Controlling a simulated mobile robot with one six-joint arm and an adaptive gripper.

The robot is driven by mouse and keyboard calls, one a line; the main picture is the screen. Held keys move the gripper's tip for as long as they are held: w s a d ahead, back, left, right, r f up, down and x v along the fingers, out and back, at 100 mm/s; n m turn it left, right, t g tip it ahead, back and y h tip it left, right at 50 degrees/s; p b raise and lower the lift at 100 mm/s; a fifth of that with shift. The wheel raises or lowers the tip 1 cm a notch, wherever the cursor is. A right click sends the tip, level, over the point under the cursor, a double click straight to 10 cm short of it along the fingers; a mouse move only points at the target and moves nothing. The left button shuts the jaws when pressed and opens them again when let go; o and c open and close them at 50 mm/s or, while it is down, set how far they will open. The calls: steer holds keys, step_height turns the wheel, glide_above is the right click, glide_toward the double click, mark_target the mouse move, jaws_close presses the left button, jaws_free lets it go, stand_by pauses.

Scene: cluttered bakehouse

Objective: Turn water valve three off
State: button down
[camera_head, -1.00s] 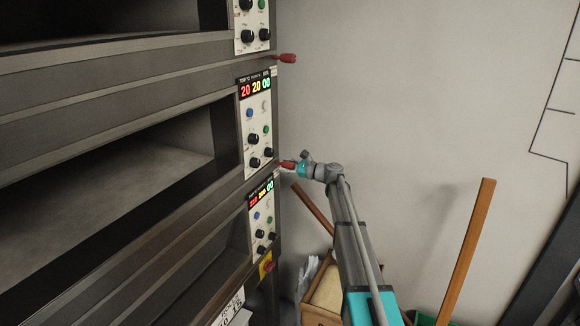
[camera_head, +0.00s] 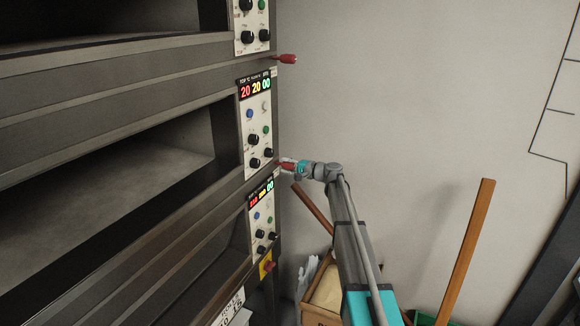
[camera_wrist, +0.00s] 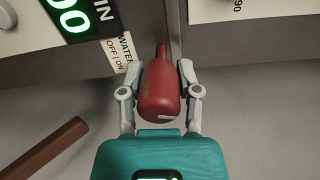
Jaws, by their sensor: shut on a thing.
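A red valve handle (camera_wrist: 160,88), shaped like a small bottle, sits between the two fingers of my gripper (camera_wrist: 160,92) in the wrist view. The fingers are shut on it from both sides. A label reading WATER OFF/ON (camera_wrist: 122,52) is on the oven edge beside it. In the head view the same red handle (camera_head: 287,165) sticks out from the oven's right edge, below the middle control panel, with my gripper (camera_head: 294,166) around it. Another red valve handle (camera_head: 286,59) sticks out higher up, by the top panel.
Stacked ovens with control panels (camera_head: 256,130) fill the left. A red knob on a yellow plate (camera_head: 267,266) is lower down. A box (camera_head: 326,294) and wooden poles (camera_head: 467,250) stand below and right.

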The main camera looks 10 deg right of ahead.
steer(key=shift+a+n, duration=0.15)
steer(key=shift+n, duration=1.15)
steer(key=shift+c, duration=1.5)
jaws_free()
steer(key=shift+a, duration=0.1)
